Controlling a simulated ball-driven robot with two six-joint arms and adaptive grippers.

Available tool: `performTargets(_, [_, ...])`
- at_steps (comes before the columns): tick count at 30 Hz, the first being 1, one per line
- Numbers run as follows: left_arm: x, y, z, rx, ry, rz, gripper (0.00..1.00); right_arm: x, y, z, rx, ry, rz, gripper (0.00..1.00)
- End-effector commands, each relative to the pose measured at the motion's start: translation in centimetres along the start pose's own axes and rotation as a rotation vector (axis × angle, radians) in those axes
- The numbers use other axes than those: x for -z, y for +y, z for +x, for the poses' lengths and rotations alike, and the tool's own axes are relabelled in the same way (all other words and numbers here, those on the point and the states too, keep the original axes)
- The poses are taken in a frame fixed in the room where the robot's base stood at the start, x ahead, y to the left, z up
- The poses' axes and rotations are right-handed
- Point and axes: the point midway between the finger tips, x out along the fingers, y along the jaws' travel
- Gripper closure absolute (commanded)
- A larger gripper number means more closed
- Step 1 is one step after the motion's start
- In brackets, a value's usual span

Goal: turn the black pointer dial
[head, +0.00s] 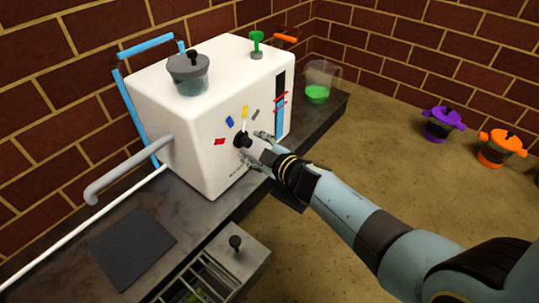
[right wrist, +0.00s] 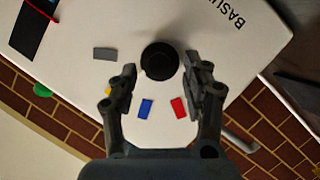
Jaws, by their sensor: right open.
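The black pointer dial (head: 242,140) sits on the front face of the white machine (head: 150,110). Coloured marks in red (head: 219,141), blue (head: 229,121), yellow (head: 244,111) and grey (head: 255,115) fan out above it. A small white pointer shows at the dial's upper edge, towards the yellow mark. My right gripper (head: 256,148) is at the dial from the right. In the right wrist view the dial (right wrist: 160,60) lies between the open fingers (right wrist: 160,74), with a gap on each side. My left gripper is not in view.
A grey pipe (head: 128,172) sticks out at the machine's left. A jug with green liquid (head: 317,93) stands behind on the dark counter. An open drawer (head: 238,248) juts out below. Purple (head: 440,124) and orange (head: 500,148) pots stand at right.

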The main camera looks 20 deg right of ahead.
Motion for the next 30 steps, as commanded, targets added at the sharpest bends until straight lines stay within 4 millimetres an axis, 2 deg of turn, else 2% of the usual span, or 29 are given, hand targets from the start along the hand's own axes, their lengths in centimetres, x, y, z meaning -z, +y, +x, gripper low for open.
performTargets(9, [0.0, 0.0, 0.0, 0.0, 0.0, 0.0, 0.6, -0.1, -0.1, -7.0, 0.001, -0.003, -0.001, 0.51])
performTargets(13, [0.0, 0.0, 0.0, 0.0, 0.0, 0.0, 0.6, -0.1, -0.1, -9.0, 0.001, -0.002, 0.0, 0.51])
performTargets(18, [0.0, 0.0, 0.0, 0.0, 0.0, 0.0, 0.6, -0.1, 0.0, -10.2, 0.001, -0.001, 0.0, 0.51])
performTargets(30, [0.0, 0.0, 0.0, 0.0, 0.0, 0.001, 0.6, 0.0, 0.0, -10.2, 0.0, -0.001, 0.0, 0.51])
